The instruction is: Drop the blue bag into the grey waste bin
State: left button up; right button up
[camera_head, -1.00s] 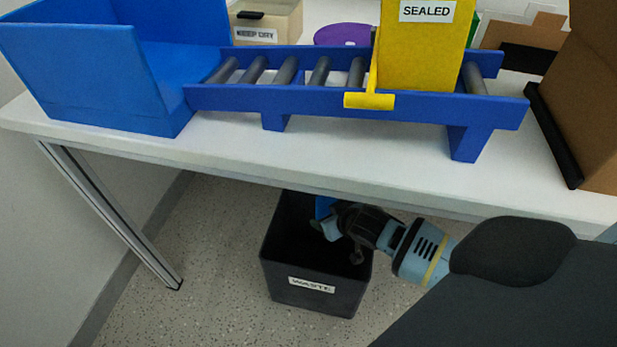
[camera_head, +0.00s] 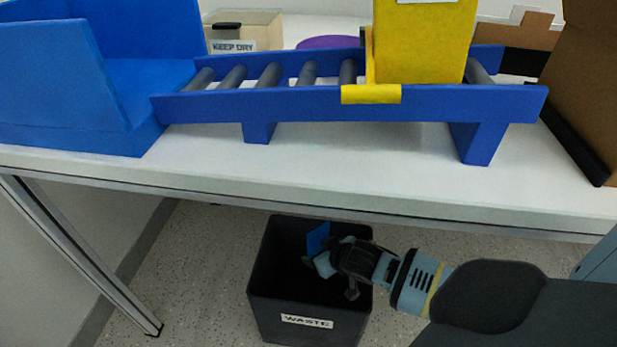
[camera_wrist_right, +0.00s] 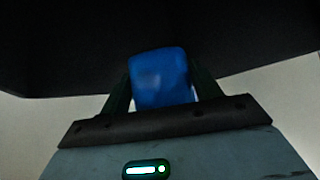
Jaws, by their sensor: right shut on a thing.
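The grey waste bin (camera_head: 262,300) stands on the floor under the table, with a white "WASTE" label on its front. My right gripper (camera_head: 318,256) reaches in from the right, at the bin's opening. It is shut on the blue bag (camera_head: 318,238), of which a small part shows above the fingers. In the right wrist view the blue bag (camera_wrist_right: 160,78) sits between the two fingers, with the dark bin (camera_wrist_right: 60,45) behind it. How deep the bag is inside the bin is hard to tell. My left gripper is not in view.
The white table (camera_head: 330,185) spans above the bin, its front edge close over the bin's back. A table leg (camera_head: 80,255) is at left.

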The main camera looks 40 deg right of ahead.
jog(key=shift+f, duration=0.5)
jog(key=shift+r, duration=0.1)
jog(key=o, duration=1.1)
jog(key=shift+c, duration=0.2)
jog(key=p+v, duration=0.4)
jog(key=v, duration=0.3)
jog(key=shift+s+r, duration=0.3)
